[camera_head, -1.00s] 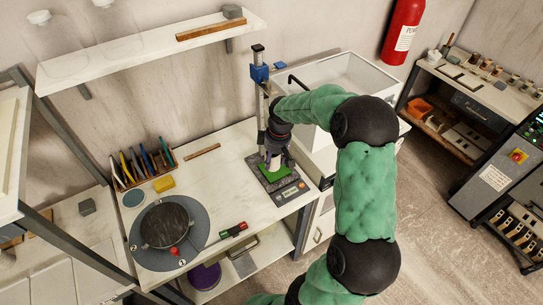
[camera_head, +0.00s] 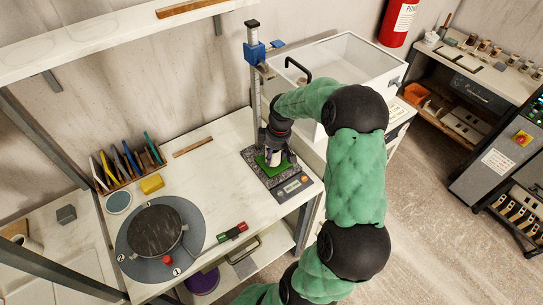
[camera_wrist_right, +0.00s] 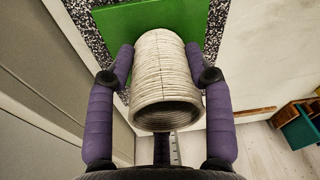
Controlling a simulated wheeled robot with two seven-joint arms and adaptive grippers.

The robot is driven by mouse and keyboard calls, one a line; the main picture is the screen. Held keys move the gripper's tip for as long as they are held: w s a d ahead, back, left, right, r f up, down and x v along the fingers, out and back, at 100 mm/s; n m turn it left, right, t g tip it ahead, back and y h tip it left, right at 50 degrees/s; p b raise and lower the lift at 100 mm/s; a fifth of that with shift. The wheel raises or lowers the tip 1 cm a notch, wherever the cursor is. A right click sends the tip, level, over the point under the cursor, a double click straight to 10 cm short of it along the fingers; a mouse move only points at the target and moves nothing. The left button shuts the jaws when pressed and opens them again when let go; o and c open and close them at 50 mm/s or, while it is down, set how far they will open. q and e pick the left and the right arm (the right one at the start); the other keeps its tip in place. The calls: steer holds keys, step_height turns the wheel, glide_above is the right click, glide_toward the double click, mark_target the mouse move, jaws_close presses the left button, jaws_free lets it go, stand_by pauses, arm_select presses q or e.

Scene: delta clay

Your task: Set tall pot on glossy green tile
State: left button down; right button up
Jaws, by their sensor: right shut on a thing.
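The tall pot (camera_wrist_right: 168,75) is a pale, ribbed cylinder. In the right wrist view its open mouth faces the camera and its far end is over the glossy green tile (camera_wrist_right: 125,22). My right gripper (camera_wrist_right: 166,62) is shut on the pot, with a purple finger on each side. In the head view the gripper (camera_head: 275,148) points down at the tile (camera_head: 272,169), and the pot (camera_head: 274,158) shows only as a small pale part. I cannot tell whether the pot's base touches the tile. My left gripper is not in view.
The tile lies on a speckled stone base (camera_head: 249,156) with a blue-clamped column (camera_head: 256,55) behind. A round turntable (camera_head: 190,240), a yellow block (camera_head: 152,184) and a tool rack (camera_head: 128,168) stand to the left. A white bin (camera_head: 350,62) is behind my right arm.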

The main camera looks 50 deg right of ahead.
steer(key=shift+d, duration=0.15)
steer(key=shift+f, duration=0.15)
steer(key=o, duration=1.3)
step_height(320, 180, up, 12)
steer(key=s+p, duration=0.1)
steer(key=p, duration=0.1)
steer(key=shift+s+d+p, duration=0.15)
steer(key=shift+s+p, duration=0.15)
steer(key=shift+p, duration=0.05)
